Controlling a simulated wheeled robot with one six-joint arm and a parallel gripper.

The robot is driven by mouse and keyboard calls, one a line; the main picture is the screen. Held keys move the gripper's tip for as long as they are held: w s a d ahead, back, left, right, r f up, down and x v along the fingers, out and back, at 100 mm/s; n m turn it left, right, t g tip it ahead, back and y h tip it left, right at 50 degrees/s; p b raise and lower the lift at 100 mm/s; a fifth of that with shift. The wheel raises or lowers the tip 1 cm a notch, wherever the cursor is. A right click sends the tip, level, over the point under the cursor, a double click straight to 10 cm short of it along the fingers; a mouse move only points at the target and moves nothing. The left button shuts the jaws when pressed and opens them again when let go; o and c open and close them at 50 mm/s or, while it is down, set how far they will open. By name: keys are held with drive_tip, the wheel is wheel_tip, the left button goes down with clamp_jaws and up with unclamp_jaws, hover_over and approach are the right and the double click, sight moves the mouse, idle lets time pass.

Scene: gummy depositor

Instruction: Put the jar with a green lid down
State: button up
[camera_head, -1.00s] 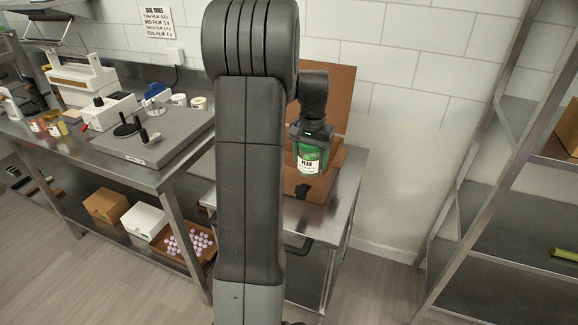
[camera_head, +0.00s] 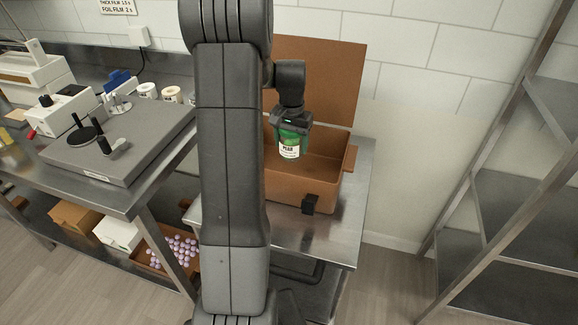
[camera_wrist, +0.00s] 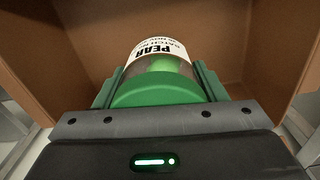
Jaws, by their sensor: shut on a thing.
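My gripper (camera_head: 291,124) is shut on the jar with a green lid (camera_head: 289,150), which has a white label reading PEAR. The jar hangs upright below my gripper, over the open brown box (camera_head: 300,188). In the wrist view the green lid (camera_wrist: 158,90) sits between the two green fingers, and the jar body points into the brown box (camera_wrist: 85,40). The box stands on a steel table (camera_head: 345,225) with its lid raised at the back. I cannot tell how far the jar is above the box floor.
A steel bench (camera_head: 120,195) with a grey machine (camera_head: 130,140) stands on the left. A steel shelf rack (camera_head: 500,200) stands on the right. A tray of small purple pieces (camera_head: 150,265) is under the bench. My arm hides the box's left part.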

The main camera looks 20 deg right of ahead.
sight(291, 162)
drive_tip(key=shift+f, duration=4)
drive_tip(key=o, duration=1.4)
wheel_tip(291, 162, up, 12)
drive_tip(key=shift+r, duration=0.15)
